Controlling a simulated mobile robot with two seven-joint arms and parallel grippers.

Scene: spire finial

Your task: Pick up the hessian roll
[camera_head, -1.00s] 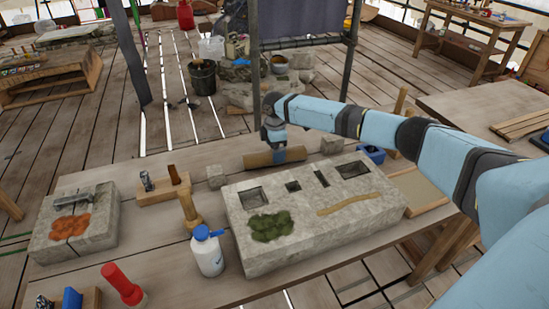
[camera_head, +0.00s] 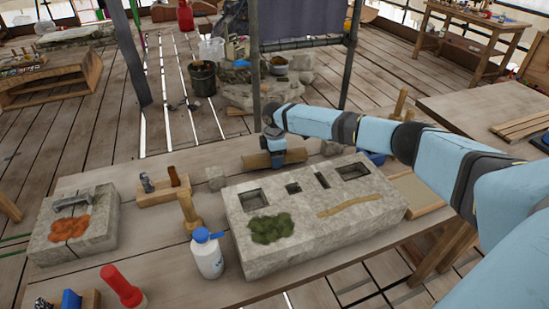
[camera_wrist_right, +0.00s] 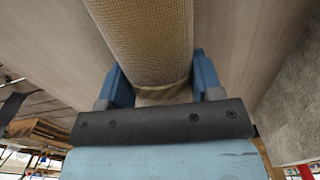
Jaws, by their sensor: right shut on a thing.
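The hessian roll (camera_head: 256,161) is a tan, woven cylinder at the far edge of the workbench, behind the large stone block. My right gripper (camera_head: 277,158) is over its middle, with the arm coming in from the right. In the right wrist view the roll (camera_wrist_right: 145,40) runs between the two blue fingers of the gripper (camera_wrist_right: 160,82), one on each side, and they are shut on it. The roll is at or very near the bench top; I cannot tell whether it touches. My left gripper is not in view.
The large stone block (camera_head: 290,205) with square pockets, green moss and a tan strip lies just in front.

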